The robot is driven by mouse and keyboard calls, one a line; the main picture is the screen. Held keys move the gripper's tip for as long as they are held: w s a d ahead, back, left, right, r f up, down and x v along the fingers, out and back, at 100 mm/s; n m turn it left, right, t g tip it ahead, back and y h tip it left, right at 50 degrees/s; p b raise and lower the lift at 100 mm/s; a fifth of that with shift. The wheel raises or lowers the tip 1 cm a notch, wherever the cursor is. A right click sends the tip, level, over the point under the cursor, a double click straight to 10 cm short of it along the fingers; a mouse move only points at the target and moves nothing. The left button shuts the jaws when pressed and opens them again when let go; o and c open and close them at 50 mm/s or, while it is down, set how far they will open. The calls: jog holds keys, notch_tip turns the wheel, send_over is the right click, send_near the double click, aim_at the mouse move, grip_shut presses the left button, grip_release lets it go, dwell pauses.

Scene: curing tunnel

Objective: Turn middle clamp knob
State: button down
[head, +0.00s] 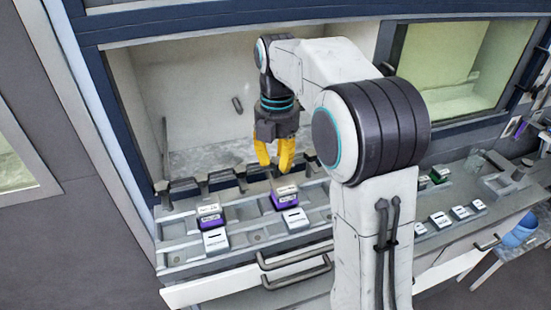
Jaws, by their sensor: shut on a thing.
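My gripper (275,165) has yellow fingers and points down over the back part of the grey bench in the head view. Its fingers are shut on the middle clamp knob, which is mostly hidden by them; a gap shows between the fingers higher up. Black clamp handles stand in a row along the back of the bench, one at the left end (178,186) and another to its right (222,178). A purple block with a white label (285,199) sits just below the fingertips in the picture.
Another purple block (210,220) sits to the left. White label plates (215,240) lie in front of the blocks. An open lit chamber (200,90) is behind the bench. Drawer handles (295,270) stick out in front. A green block (440,175) is at the right.

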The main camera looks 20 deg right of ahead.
aim_at(279, 159)
jog(key=shift+d+f, duration=0.1)
jog(key=c, duration=1.3)
grip_release()
jog(key=shift+d, duration=0.1)
jog(key=shift+o, duration=0.8)
jog(key=shift+d, duration=0.15)
jog(key=shift+o, duration=1.1)
notch_tip(279, 159, up, 12)
